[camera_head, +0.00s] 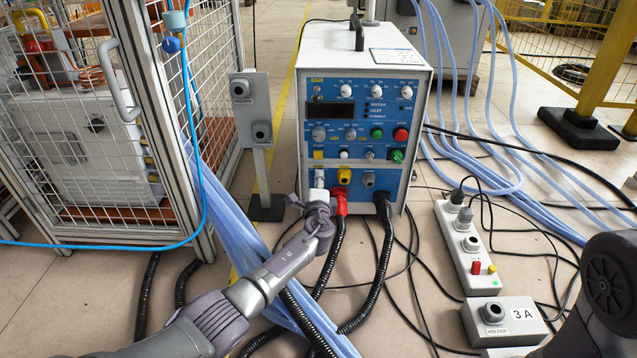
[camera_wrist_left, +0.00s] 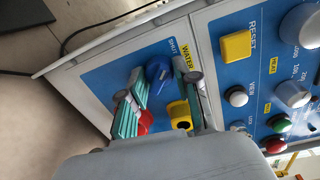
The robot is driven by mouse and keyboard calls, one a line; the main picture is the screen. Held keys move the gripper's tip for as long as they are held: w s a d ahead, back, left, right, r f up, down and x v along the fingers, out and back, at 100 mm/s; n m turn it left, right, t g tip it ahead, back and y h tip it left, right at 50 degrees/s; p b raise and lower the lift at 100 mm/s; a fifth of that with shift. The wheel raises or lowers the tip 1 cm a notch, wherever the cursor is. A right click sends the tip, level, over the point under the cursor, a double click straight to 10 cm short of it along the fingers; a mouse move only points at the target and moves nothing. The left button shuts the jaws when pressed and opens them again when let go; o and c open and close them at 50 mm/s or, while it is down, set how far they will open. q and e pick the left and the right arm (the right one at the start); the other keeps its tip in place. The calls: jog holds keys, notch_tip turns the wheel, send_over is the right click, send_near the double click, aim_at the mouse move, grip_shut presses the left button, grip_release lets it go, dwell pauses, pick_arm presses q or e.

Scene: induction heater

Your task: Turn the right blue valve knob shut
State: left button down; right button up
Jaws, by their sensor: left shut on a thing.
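The right blue valve knob (camera_wrist_left: 158,74) shows in the left wrist view on the blue panel, beside the WATER and SHUT labels. Its long shape lies tilted in that view. My left gripper (camera_wrist_left: 160,90) has one finger on each side of the knob and is shut on it. In the head view, my left gripper (camera_head: 319,198) is at the lower left of the heater's (camera_head: 352,125) front panel and hides the knob there. Another blue valve knob (camera_head: 171,45) is on the pipe by the cage at the left. My right gripper is not in view.
A yellow socket (camera_head: 344,175) and a red hose connector (camera_head: 339,203) sit close to the right of my left gripper. Black hoses (camera_head: 378,290) run down to the floor. A grey post box (camera_head: 250,110) stands at left; a power strip (camera_head: 470,250) lies at right.

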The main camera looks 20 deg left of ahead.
pick_arm(q)
jog(key=c, duration=0.8)
grip_release()
jog(key=v, duration=0.7)
jog(key=shift+s, duration=0.3)
jog(key=shift+d, duration=0.1)
